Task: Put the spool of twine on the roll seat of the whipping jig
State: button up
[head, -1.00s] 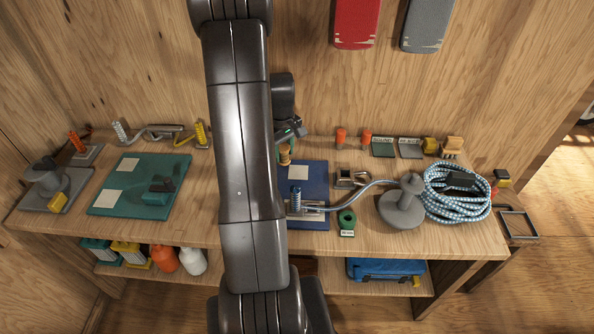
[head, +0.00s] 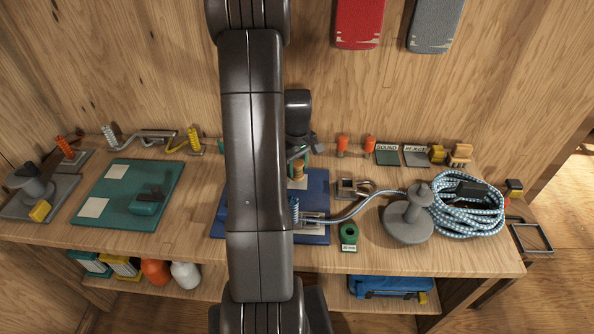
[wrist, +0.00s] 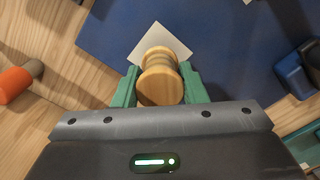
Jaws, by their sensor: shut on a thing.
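The tan spool of twine (wrist: 160,78) is between the green fingers of my gripper (wrist: 160,88), which is shut on it. In the head view the spool (head: 299,169) hangs over the back part of a blue board (head: 317,194), which also shows in the wrist view (wrist: 230,45). A white square (wrist: 160,38) on that board lies just beyond the spool in the wrist view, partly hidden by it. A blue spring and a metal clamp with rope stand on the board's front part. My arm hides the board's left side. The gap between spool and board is unclear.
A teal board (head: 110,208) with a dark teal block lies to the left. A green spool (head: 348,236), a grey post on a round base (head: 405,222) and a coiled blue rope (head: 470,218) stand to the right. Orange-topped pegs (head: 343,143) stand behind.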

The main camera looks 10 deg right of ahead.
aim_at(297, 161)
jog(key=shift+f, duration=1.1)
jog(key=shift+f, duration=0.2)
jog(key=o, duration=1)
jog(key=shift+r, duration=0.1)
notch_tip(297, 161, up, 12)
jog(key=shift+r, duration=0.15)
